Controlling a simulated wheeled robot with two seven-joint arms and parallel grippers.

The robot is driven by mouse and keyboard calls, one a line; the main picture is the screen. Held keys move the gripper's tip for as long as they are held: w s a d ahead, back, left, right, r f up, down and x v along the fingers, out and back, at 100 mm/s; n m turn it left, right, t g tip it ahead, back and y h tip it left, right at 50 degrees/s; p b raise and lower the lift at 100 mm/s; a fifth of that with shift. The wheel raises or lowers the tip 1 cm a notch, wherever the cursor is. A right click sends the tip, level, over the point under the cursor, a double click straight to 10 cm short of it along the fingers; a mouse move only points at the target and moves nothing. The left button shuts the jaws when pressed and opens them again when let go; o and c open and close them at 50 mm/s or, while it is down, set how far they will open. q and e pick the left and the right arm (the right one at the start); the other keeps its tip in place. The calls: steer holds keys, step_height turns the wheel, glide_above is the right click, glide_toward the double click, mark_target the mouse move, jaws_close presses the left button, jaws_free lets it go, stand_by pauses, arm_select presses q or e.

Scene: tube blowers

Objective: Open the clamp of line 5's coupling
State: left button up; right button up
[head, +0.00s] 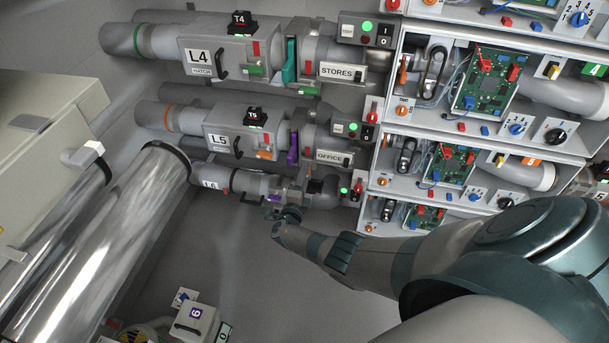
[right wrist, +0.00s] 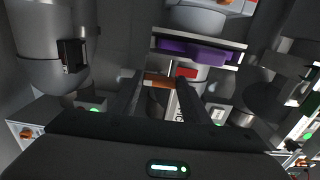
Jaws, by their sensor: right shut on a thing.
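Line 5's grey housing, labelled L5 (head: 219,141), lies across the left middle of the head view. My right gripper (head: 273,206) is in front of the lower pipe, labelled L6, below line 5's coupling in the picture. In the right wrist view my fingers (right wrist: 158,88) are shut on a small orange handle (right wrist: 157,79), below a purple plate (right wrist: 198,50) and beside a red part (right wrist: 187,72). I cannot tell which line this handle belongs to. My left gripper is not in view.
Line L4 (head: 198,56) runs above. Racks with circuit boards (head: 485,80) and knobs stand at the right, close to my right arm. A shiny metal pipe (head: 110,235) rises at the left. The floor (head: 260,280) below the lines is mostly clear.

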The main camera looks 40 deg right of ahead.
steer(key=o, duration=1.5)
steer(key=shift+a, duration=0.1)
arm_select(q)
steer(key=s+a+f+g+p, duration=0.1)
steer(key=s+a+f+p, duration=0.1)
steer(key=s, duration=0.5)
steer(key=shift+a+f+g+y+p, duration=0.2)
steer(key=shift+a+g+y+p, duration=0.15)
steer(key=shift+p, duration=0.35)
arm_select(e)
steer(key=v, duration=1.7)
steer(key=shift+s, duration=0.25)
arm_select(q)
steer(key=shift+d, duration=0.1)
